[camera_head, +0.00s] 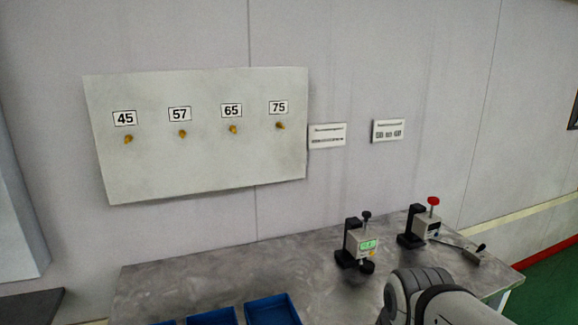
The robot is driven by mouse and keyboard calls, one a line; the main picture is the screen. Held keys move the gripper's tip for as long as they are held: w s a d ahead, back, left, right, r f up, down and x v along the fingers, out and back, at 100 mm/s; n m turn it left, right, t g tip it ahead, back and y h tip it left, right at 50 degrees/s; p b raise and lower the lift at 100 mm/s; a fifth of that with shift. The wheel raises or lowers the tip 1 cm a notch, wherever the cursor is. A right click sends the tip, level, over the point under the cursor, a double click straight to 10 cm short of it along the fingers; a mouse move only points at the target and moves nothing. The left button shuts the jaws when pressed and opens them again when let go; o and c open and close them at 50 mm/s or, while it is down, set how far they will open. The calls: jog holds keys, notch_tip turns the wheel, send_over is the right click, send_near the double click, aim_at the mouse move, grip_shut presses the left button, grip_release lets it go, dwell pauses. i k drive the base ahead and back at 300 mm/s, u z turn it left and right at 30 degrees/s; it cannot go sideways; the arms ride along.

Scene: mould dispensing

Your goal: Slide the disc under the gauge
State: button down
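A small gauge (369,245) with a lit green display, a black stand and a black knob on top stands on the grey metal table (240,270), right of the middle. A dark round piece shows below its display; I cannot tell whether it is part of the gauge. A second device (425,228) with a red knob and a lever stands to its right, near the table's right end. I cannot make out a separate disc. My grey arm shows at the lower right, in front of the table, and my gripper is out of view.
Several blue trays (272,309) sit at the table's front edge. A pale board (200,155) with several pegs labelled 45, 57, 65 and 75 hangs on the wall. Two small signs (327,136) are to its right. The table's middle is clear.

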aim_at(368, 266)
jog(key=k, duration=1.35)
jog(key=z, duration=0.25)
jog(key=i, duration=0.8)
jog(key=z, duration=0.4)
jog(key=i, duration=0.95)
jog(key=z, duration=0.4)
